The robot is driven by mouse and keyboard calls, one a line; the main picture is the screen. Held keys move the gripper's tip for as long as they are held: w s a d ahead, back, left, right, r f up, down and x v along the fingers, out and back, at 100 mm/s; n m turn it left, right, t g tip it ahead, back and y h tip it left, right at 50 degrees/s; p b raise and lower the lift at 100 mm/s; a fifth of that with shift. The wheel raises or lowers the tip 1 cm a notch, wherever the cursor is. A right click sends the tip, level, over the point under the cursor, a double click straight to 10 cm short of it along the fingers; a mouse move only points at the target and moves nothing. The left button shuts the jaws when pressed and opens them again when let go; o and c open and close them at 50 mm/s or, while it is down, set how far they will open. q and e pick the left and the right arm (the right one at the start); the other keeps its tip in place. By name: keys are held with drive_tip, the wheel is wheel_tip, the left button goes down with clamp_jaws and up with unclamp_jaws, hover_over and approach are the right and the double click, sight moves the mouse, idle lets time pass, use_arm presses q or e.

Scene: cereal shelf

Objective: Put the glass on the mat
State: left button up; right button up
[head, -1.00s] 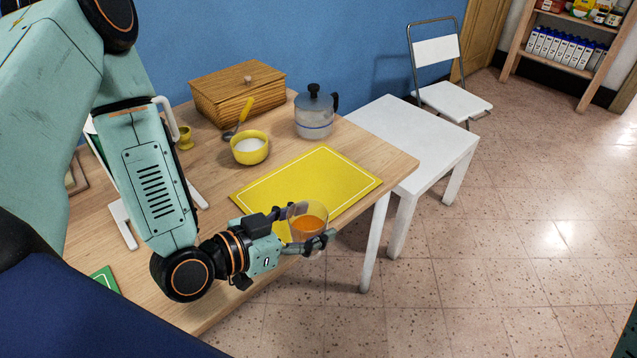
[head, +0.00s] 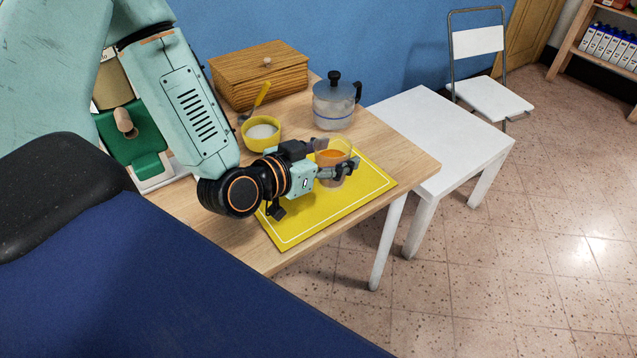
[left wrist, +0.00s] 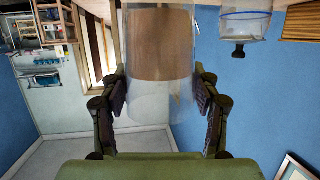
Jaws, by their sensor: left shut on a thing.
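The glass (head: 334,177), clear with orange liquid, is upright between the fingers of my left gripper (head: 337,160), which is shut on it. In the left wrist view the glass (left wrist: 158,95) stands between both fingers (left wrist: 160,98). In the head view the glass overlaps the right part of the yellow mat (head: 310,222). I cannot tell whether its base touches the mat or hangs a little above it. My left arm covers part of the mat's left side. My right gripper is not in view.
A wooden box (head: 259,76) is at the back. A white table (head: 440,130) adjoins on the right. The mat's front part is clear.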

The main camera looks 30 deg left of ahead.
use_arm(q)
drive_tip(key=w+a+r+n+y, duration=0.3)
drive_tip(key=a, duration=0.3)
wheel_tip(320, 180, down, 6)
drive_tip(key=b, duration=0.3)
drive_tip(key=shift+w+d+r+b, duration=0.1)
drive_tip(key=shift+r+b, duration=0.15)
drive_tip(key=shift+b, duration=0.05)
wheel_tip(320, 180, down, 4)
drive_tip(key=shift+r+b, duration=0.1)
drive_tip(key=shift+b, duration=0.85)
drive_tip(key=shift+f, duration=0.2)
